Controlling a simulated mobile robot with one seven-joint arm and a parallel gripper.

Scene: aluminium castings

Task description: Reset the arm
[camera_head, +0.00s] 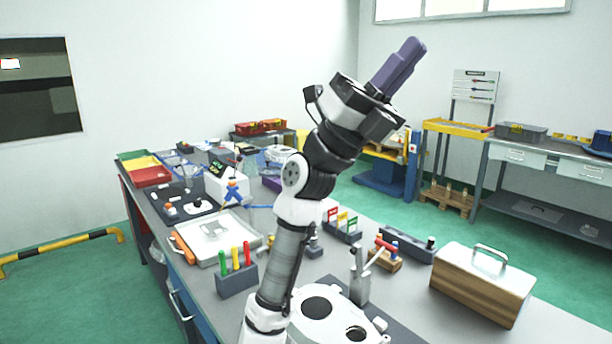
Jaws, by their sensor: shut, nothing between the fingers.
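My arm rises from the lower middle of the view, and my gripper (399,66) is at its top, pointing up and to the right. Its purple fingers are together with nothing between them. The gripper is high above the workbench (397,291), in free air in front of the pale wall, and touches nothing. My arm hides part of the bench behind it.
On the bench are a wooden box with a handle (485,283), a grey holder with coloured handles (237,277), a white tray (214,237) and a white casting (328,317) close to my arm. Colored bins (150,176) stand at the far left. Air around the gripper is clear.

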